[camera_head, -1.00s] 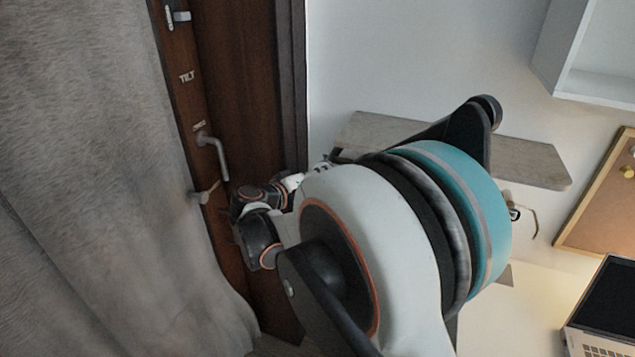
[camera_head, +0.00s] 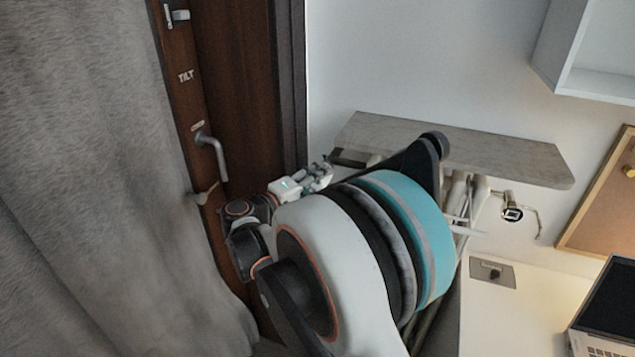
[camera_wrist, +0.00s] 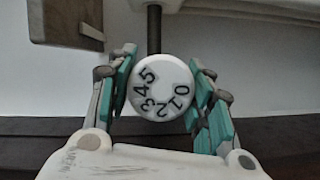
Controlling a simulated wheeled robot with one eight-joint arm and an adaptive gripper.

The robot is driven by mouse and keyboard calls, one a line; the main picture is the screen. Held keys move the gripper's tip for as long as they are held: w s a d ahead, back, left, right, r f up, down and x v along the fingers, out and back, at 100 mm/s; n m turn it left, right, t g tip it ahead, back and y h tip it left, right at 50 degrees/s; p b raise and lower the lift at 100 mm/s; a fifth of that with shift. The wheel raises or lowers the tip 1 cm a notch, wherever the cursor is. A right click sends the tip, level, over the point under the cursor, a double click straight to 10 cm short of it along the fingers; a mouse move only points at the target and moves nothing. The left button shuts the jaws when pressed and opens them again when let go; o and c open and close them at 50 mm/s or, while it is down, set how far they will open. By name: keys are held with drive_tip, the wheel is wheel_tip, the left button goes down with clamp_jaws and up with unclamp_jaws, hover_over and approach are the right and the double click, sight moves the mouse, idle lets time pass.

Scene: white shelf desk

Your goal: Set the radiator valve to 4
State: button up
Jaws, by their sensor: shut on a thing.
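The radiator valve (camera_wrist: 160,84) is a round white knob in the middle of the wrist view, below a dark vertical pipe. Its black numerals run around the face: 5 at upper left, 4 and 3 on the left, 2 at the bottom, 1 and 0 on the right. No pointer mark is clear. My gripper (camera_wrist: 164,90) is shut on the valve, with one teal finger on each side of it. In the head view my gripper (camera_head: 320,174) is small and partly hidden behind my arm, under the left end of a shelf. The valve is hidden there.
A grey stone-like shelf (camera_head: 460,147) juts out above my arm. A dark wooden door (camera_head: 245,95) with a handle and a grey curtain (camera_head: 90,190) stand at left. A white desk (camera_head: 510,325) with a laptop (camera_head: 605,315) is at right.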

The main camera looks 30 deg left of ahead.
idle(0.4)
drive_tip(key=o, duration=1)
drive_tip(key=shift+o, duration=0.2)
drive_tip(key=shift+s+a, duration=0.1)
drive_tip(key=v, duration=1.1)
drive_tip(key=shift+s, duration=0.4)
drive_tip(key=shift+a, duration=0.1)
